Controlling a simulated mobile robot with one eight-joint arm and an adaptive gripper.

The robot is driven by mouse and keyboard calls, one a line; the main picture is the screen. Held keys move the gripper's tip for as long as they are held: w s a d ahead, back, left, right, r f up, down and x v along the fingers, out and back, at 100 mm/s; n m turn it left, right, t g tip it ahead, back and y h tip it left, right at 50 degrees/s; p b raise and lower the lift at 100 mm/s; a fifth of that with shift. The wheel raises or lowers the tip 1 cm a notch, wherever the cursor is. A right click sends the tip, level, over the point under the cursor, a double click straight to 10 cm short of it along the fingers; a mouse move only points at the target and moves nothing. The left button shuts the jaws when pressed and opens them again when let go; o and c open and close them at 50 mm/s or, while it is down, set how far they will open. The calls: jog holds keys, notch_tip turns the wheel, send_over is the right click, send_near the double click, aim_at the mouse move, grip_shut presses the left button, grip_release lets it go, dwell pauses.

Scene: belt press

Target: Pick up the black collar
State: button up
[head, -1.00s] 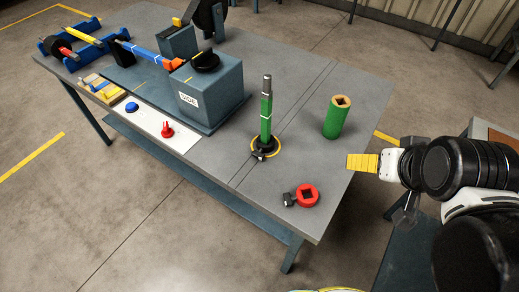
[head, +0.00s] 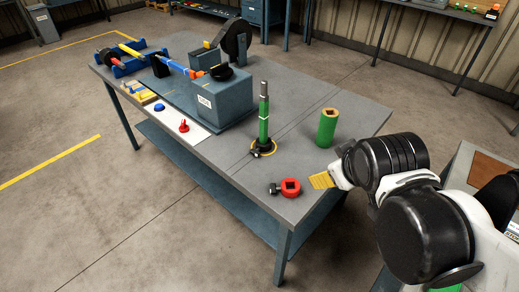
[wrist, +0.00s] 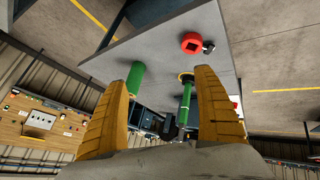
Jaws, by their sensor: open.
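The black collar (head: 265,146) appears as a dark ring at the foot of the upright green-and-grey shaft (head: 263,115), with a dark screw head sticking out to its side. A yellow ring on the table surrounds it. In the wrist view this shaft (wrist: 186,100) stands between the fingers, nearer the right one; its collar is small and hard to make out there. My gripper (head: 321,181) is open and empty at the table's near right edge, to the right of the red collar (head: 290,188) and apart from the black one. The wrist view shows both yellow fingers (wrist: 165,80) spread.
A green cylinder (head: 327,128) with a square hole stands right of the shaft. The red collar also shows in the wrist view (wrist: 191,43). A grey box machine (head: 222,98) with a black knob (head: 221,72) stands to the left. The table (head: 350,105) is bare at its far right.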

jog(key=w+a+f+n+t, duration=0.1)
jog(key=w+a+f+n, duration=0.1)
jog(key=w+n, duration=0.55)
jog(key=n+t+b, duration=0.3)
jog(key=n+t, duration=0.2)
jog(key=n, duration=1.8)
send_near(264, 144)
jog(key=shift+w+m, duration=0.25)
jog(key=shift+w, duration=0.5)
jog(key=p+x, duration=0.1)
jog(key=x, duration=0.4)
jog(key=shift+w+f, duration=0.15)
jog(key=shift+f, duration=0.05)
jog(key=b+x, duration=0.2)
jog(key=x, duration=0.2)
jog(key=shift+f, duration=0.3)
jog(key=shift+w+f, duration=0.1)
jog(key=shift+w, duration=0.45)
jog(key=c, duration=1.5)
